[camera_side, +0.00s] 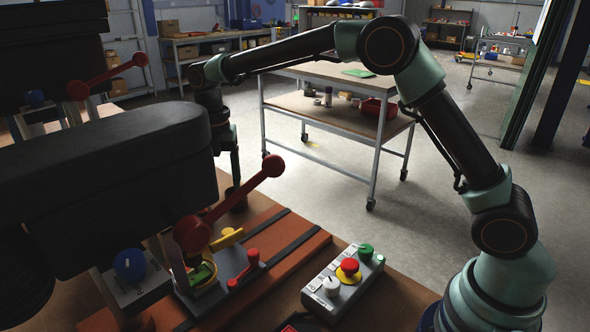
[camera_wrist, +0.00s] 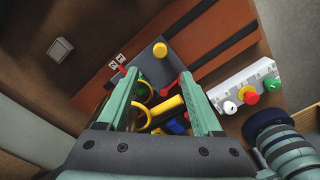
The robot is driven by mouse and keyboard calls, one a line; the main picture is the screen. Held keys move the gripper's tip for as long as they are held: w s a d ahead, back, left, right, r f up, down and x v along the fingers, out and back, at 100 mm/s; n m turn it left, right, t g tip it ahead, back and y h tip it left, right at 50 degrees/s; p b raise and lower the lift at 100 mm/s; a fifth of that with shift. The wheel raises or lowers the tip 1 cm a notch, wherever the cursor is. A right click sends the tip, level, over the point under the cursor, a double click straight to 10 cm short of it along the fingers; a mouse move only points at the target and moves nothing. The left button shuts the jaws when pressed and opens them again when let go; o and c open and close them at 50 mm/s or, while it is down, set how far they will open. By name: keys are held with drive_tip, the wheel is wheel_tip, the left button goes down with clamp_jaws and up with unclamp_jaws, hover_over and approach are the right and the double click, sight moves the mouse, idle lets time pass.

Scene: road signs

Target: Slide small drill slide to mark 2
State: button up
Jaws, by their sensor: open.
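The drill (camera_side: 120,180), a large dark body with a red ball-ended lever (camera_side: 245,190), stands at the left of the side view. Below it, a yellow handle (camera_side: 228,238), a red handle (camera_side: 245,270) and a green piece in a yellow ring (camera_side: 200,277) sit on the orange base (camera_side: 300,245). I cannot tell which part is the small slide. In the wrist view, my gripper (camera_wrist: 160,76) is open, its green fingers apart above yellow and red parts. A yellow knob (camera_wrist: 160,50) lies just beyond the fingertips. Small white mark labels (camera_wrist: 117,60) are too small to read.
A grey control box (camera_side: 343,284) with white, red and green buttons sits right of the base; it also shows in the wrist view (camera_wrist: 245,88). Another red-levered machine (camera_side: 100,80) stands behind the drill. A wheeled cart (camera_side: 335,110) stands beyond, with open floor around it.

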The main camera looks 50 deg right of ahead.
sight(228, 231)
wheel_tip(228, 231, down, 12)
drive_tip(key=shift+r, duration=0.15)
idle(0.3)
clamp_jaws()
idle(1.4)
